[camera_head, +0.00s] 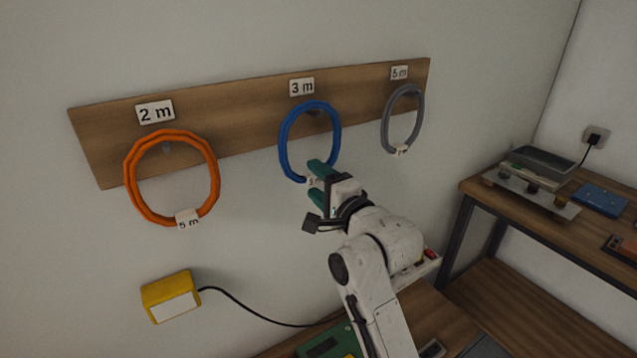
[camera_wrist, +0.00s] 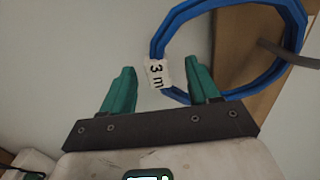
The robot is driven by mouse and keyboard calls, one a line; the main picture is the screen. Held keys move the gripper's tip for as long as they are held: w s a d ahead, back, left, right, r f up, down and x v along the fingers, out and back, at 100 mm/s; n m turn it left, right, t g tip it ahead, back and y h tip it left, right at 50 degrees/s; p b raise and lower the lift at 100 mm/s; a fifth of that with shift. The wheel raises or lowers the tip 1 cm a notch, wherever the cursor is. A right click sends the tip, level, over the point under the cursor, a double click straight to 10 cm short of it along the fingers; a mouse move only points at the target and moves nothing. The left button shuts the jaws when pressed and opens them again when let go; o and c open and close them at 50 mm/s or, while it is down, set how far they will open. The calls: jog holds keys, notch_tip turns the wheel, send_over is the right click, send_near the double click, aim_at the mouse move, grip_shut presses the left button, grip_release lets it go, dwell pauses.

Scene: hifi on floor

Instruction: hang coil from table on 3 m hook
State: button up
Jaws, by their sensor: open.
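A blue coil (camera_head: 283,150) hangs on the middle hook, under the "3 m" sign (camera_head: 302,87). In the wrist view the blue coil (camera_wrist: 208,5) carries a "3 m" tag (camera_wrist: 157,74), and the grey hook (camera_wrist: 290,54) passes through its ring. My gripper (camera_head: 314,182) is at the coil's lower edge. In the wrist view my gripper's green fingers (camera_wrist: 162,85) are apart, with the tag seen between their tips. Whether a finger touches the coil I cannot tell.
An orange coil (camera_head: 131,183) with a "5 m" tag hangs under "2 m" (camera_head: 155,111). A grey coil (camera_head: 386,125) hangs under "5 m" (camera_head: 400,73). A yellow box (camera_head: 171,297) with a black cable is on the wall below. A workbench (camera_head: 480,190) with trays stands right.

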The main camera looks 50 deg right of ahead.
jog(key=b+v, duration=0.2)
jog(key=v, duration=0.9)
notch_tip(320, 180, down, 7)
jog(key=b, duration=0.4)
dwell(1.2)
jog(key=p+v, duration=0.8)
jog(key=v, duration=0.3)
jog(key=shift+s+p, duration=0.35)
jog(key=shift+s, duration=0.05)
dwell(1.4)
jog(key=shift+a, duration=0.1)
dwell(0.5)
